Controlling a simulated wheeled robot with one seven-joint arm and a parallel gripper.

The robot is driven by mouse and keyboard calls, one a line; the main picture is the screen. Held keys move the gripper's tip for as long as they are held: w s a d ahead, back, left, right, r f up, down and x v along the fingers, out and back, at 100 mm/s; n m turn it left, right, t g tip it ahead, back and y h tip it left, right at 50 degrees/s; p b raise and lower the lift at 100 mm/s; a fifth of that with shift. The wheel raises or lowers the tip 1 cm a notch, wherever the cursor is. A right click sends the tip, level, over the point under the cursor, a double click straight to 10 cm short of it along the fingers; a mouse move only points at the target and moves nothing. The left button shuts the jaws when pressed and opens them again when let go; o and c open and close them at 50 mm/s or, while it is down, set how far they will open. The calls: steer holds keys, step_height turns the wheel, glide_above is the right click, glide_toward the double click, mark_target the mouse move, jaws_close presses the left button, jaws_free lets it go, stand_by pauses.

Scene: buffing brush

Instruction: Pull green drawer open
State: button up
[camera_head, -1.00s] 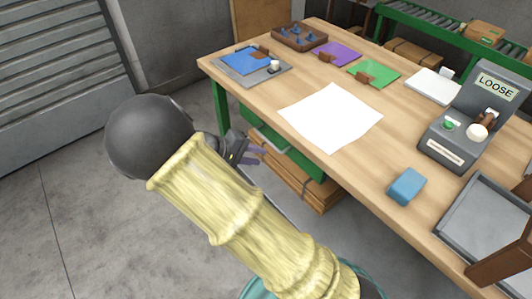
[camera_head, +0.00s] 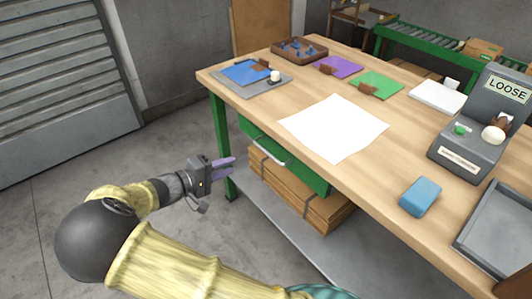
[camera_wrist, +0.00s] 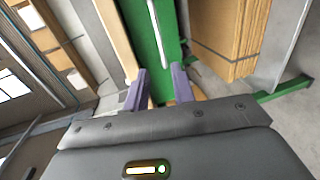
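The green drawer (camera_head: 300,165) sits under the wooden tabletop, its front facing my arm. It has a pale bar handle (camera_head: 263,150), and the drawer appears closed. In the wrist view the green drawer front (camera_wrist: 147,50) and its handle (camera_wrist: 158,45) lie ahead, beyond the fingertips. My gripper (camera_head: 228,167) is left of the drawer handle, apart from it. Its two purple fingers are spread, with nothing between them; they also show in the wrist view (camera_wrist: 160,82).
The wooden workbench (camera_head: 240,100) has green legs (camera_head: 222,140). Stacked cardboard (camera_head: 300,195) lies on the grey lower shelf (camera_head: 290,240) below the drawer. White paper (camera_head: 333,127) and a blue block (camera_head: 420,197) lie on top. The floor left of the bench is clear.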

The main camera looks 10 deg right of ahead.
mark_target(265, 152)
steer(key=b+x, duration=0.3)
steer(key=x, duration=1.2)
steer(key=shift+d, duration=0.15)
steer(key=shift+c, duration=0.4)
jaws_close()
